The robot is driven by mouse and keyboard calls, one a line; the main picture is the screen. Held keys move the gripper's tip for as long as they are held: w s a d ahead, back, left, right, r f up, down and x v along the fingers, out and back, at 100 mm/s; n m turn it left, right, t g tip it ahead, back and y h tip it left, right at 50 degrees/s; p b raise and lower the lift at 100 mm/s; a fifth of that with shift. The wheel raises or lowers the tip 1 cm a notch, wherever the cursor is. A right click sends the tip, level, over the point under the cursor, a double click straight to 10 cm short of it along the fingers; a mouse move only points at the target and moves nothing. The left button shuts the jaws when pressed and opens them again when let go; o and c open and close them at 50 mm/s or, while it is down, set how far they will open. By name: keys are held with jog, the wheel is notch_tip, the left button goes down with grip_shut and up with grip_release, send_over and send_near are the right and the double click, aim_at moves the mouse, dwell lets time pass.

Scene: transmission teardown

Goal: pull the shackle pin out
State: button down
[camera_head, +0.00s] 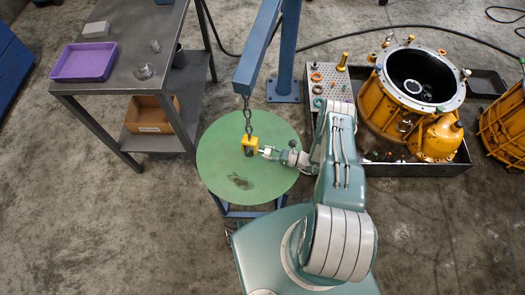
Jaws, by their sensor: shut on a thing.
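A yellow block (250,142) hangs on a dark chain (247,112) from the blue hoist beam (259,45). It hangs above a round green table (222,165). My gripper (266,152) is at the block's right side, coming in from the right, with its fingers pointing left. It is shut on a small part at the block's lower right, which appears to be the shackle pin. The pin is too small and too covered by the fingers to make out, and I cannot tell how far it sits in the shackle.
A grey bench (130,75) at the upper left bears a purple tray (84,62) and glass jars. A yellow transmission housing (385,110) stands in a dark tray at the right. The blue hoist post (288,50) rises behind the green table. The floor at the lower left is clear.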

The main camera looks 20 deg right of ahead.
jog(key=v, duration=0.3)
jog(key=shift+s+d, duration=0.1)
jog(key=shift+d, duration=0.2)
jog(key=shift+c, duration=1.3)
grip_release()
jog(key=shift+d, duration=0.1)
jog(key=v, duration=1.2)
